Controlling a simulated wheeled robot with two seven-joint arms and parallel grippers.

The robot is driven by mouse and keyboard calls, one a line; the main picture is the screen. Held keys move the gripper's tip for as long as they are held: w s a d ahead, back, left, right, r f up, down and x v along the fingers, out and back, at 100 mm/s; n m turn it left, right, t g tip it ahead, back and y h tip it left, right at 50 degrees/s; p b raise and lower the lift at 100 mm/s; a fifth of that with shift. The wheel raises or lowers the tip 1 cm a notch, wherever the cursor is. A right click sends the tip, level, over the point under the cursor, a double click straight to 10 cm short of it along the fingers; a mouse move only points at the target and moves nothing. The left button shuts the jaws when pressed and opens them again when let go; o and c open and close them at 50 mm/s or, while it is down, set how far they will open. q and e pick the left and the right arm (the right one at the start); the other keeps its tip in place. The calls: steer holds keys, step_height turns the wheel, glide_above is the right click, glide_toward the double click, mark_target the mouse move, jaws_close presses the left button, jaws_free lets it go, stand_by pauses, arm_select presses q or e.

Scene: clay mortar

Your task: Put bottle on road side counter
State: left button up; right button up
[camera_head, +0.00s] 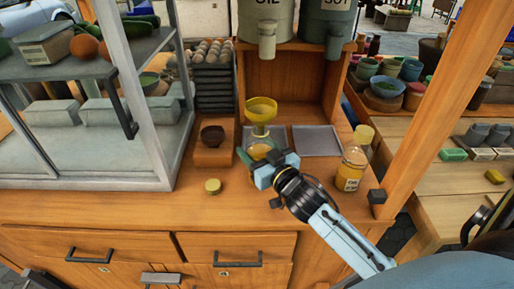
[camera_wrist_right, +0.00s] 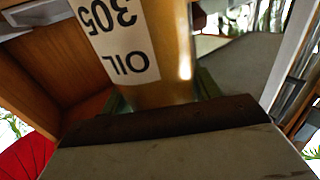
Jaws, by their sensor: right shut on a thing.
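My right gripper (camera_head: 265,167) is shut on an oil bottle (camera_head: 262,149) at the middle of the wooden counter (camera_head: 225,215). A yellow funnel (camera_head: 260,108) shows at the top of this bottle. In the right wrist view the held bottle (camera_wrist_right: 180,60) fills the space beyond the jaw, and its white label reads OIL 305 upside down. The gripper hides the bottle's lower part, so I cannot tell whether its base touches the counter. A second bottle (camera_head: 352,165), with a yellow cap and amber contents, stands upright to the right. My left gripper is not in view.
Metal trays (camera_head: 317,141) lie behind the gripper, below two large dispensers (camera_head: 268,22). A small brown bowl (camera_head: 212,136) sits on a wooden block, with a round lid (camera_head: 213,186) in front. A glass display case (camera_head: 95,150) stands left, a wooden post (camera_head: 440,110) right. The front counter is mostly clear.

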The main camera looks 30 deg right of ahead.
steer(key=o, duration=1.3)
steer(key=shift+o, duration=0.2)
steer(key=shift+r, duration=0.15)
steer(key=shift+r, duration=0.35)
steer(key=shift+s+r+p, duration=0.2)
steer(key=shift+s+p, duration=0.05)
steer(key=shift+p, duration=0.15)
steer(key=s, duration=1.1)
steer(key=shift+s, duration=0.3)
